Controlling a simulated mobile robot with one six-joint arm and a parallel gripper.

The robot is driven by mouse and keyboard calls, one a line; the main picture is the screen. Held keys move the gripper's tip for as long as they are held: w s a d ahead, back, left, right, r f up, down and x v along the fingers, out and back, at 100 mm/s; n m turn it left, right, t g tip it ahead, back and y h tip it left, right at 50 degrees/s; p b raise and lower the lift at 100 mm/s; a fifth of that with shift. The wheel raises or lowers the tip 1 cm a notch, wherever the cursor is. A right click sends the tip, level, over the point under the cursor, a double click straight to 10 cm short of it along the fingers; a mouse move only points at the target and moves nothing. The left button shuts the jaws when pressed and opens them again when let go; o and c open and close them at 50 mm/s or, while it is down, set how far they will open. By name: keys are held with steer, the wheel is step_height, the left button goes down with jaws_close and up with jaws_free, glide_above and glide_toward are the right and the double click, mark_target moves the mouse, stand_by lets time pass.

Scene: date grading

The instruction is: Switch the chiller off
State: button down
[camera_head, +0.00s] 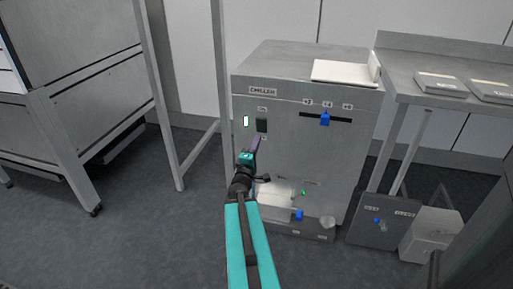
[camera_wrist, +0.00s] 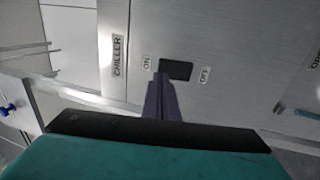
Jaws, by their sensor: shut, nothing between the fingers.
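The chiller (camera_head: 290,165) is a grey metal cabinet with a CHILLER label. Its black switch (camera_head: 262,126) is on the upper left of the front, and a pale lamp (camera_head: 246,121) beside it is lit. In the wrist view the switch (camera_wrist: 178,70) lies between the ON label (camera_wrist: 147,62) and the OFF label (camera_wrist: 204,75). My gripper (camera_head: 256,142) is shut and empty, just below the switch in the head view. In the wrist view its fingertips (camera_wrist: 161,76) overlap the ON-side end of the switch. I cannot tell whether they touch it.
A slider with a blue knob (camera_head: 325,118) is on the chiller's upper right. A white tray (camera_head: 344,72) lies on top. A lower blue knob (camera_head: 299,215) is near the base. A metal bench (camera_head: 430,65) stands at right, and a frame post (camera_head: 221,60) rises close at left.

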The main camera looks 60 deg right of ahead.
mark_target(263, 124)
steer(key=shift+d+b, duration=0.2)
steer(key=shift+b, duration=0.35)
steer(key=shift+b+x, duration=1.55)
steer(key=shift+x, duration=3.05)
steer(key=shift+s+d+r+p, duration=0.1)
steer(key=shift+r+p, duration=0.25)
steer(key=shift+p, duration=0.45)
